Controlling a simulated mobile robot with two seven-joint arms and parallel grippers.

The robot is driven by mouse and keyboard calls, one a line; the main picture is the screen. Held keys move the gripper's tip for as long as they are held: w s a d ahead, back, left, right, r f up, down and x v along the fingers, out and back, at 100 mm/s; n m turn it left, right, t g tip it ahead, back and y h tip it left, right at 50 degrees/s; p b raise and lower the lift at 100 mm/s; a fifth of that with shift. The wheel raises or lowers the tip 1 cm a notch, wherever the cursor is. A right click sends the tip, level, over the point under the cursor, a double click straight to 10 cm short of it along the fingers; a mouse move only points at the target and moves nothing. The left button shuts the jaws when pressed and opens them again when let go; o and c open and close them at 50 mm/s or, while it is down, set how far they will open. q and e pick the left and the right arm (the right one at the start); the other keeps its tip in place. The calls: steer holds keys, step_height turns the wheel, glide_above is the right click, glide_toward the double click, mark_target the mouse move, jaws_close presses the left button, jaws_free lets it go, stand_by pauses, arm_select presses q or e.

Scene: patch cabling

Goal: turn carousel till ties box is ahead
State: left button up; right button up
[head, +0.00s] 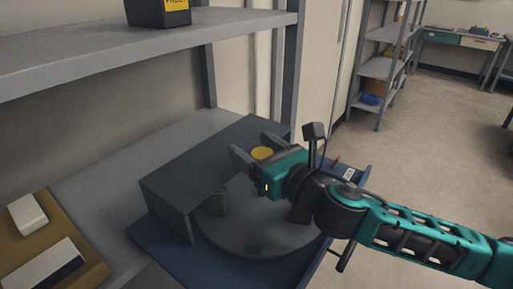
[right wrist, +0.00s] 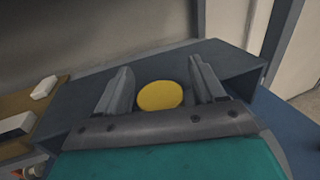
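The carousel (head: 255,238) is a grey round disc on a blue base, partly covered by a dark grey hood (head: 185,170). A small dark green box (head: 217,203) stands on the disc near the hood's opening. I cannot tell which box is the ties box; no box label there is readable. A yellow round knob or lid (head: 262,153) shows between the fingers of my right gripper (head: 254,147). In the right wrist view the fingers (right wrist: 160,72) are spread, with gaps on both sides of the yellow round piece (right wrist: 160,95). My left gripper is out of view.
A grey shelf (head: 150,45) with a black and yellow bin (head: 158,12) hangs above. A brown board (head: 75,245) with white items lies at the left. The blue base's edge (head: 165,250) borders the carousel. Open floor (head: 430,140) lies to the right.

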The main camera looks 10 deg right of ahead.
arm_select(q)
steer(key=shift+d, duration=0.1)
arm_select(e)
steer(key=shift+s+d, duration=0.15)
steer(key=shift+s, duration=0.1)
steer(key=b+v, duration=0.1)
steer(key=v, duration=0.9)
steer(key=shift+s+d+f, duration=0.1)
steer(key=shift+s+d, duration=0.05)
steer(key=shift+s, duration=0.2)
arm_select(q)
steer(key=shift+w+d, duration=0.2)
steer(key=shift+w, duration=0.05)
arm_select(e)
steer(key=shift+v, duration=0.8)
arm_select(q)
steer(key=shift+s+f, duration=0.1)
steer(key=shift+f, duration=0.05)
